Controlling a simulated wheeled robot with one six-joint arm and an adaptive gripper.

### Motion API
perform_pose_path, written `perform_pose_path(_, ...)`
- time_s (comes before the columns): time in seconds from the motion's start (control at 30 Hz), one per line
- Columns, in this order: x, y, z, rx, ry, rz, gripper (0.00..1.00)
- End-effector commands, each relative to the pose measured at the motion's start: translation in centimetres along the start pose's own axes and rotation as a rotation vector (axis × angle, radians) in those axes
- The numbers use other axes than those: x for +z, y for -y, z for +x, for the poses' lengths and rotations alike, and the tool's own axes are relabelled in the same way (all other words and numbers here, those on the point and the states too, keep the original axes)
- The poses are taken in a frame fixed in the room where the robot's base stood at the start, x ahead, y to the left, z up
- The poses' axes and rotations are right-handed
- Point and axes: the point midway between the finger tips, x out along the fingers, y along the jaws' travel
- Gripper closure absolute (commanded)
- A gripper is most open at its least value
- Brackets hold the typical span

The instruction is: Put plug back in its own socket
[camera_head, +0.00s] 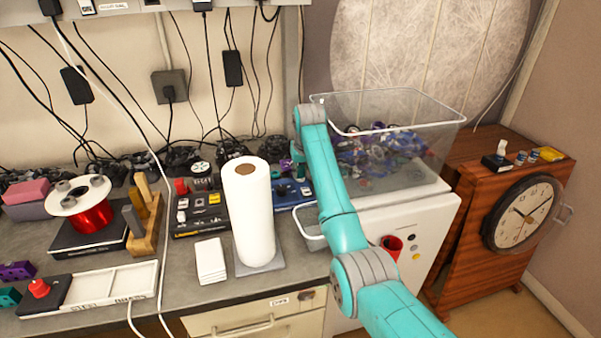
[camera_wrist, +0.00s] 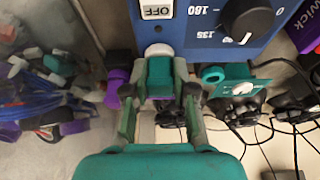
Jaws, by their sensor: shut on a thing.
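In the wrist view my gripper (camera_wrist: 160,95) is shut on a small teal block (camera_wrist: 160,76), with a pale round end (camera_wrist: 157,50) just beyond it. I cannot tell for sure that this is the plug. The pale end lies at the edge of a blue box (camera_wrist: 205,28) with an OFF switch and a black dial; whether they touch is unclear. In the head view my arm mostly hides the gripper, near the bench's back. A grey outlet box (camera_head: 170,85) on the wall has a black corded plug (camera_head: 168,93) at it. I see no clearly empty socket.
A wire-mesh bin (camera_head: 385,150) of coloured parts stands right of my arm. A paper roll (camera_head: 249,210), red spool (camera_head: 90,208) and wooden stand (camera_head: 147,215) crowd the bench. Black cords hang along the wall. A teal plate (camera_wrist: 240,85) lies right of the gripper.

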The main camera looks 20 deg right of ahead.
Motion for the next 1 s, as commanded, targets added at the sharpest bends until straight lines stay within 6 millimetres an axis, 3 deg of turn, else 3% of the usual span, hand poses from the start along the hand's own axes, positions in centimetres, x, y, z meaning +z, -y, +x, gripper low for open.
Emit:
perform_pose_path(0.17, 0.01, 0.0, 0.02, 0.0, 0.0, 0.0, 1.0)
perform_pose_path(0.2, 0.01, 0.0, 0.02, 0.0, 0.0, 0.0, 0.77)
perform_pose_path(0.3, 0.01, 0.0, 0.02, 0.0, 0.0, 0.0, 1.0)
perform_pose_path(1.0, -0.35, 0.0, -0.86, 0.0, -0.001, 0.0, 1.0)
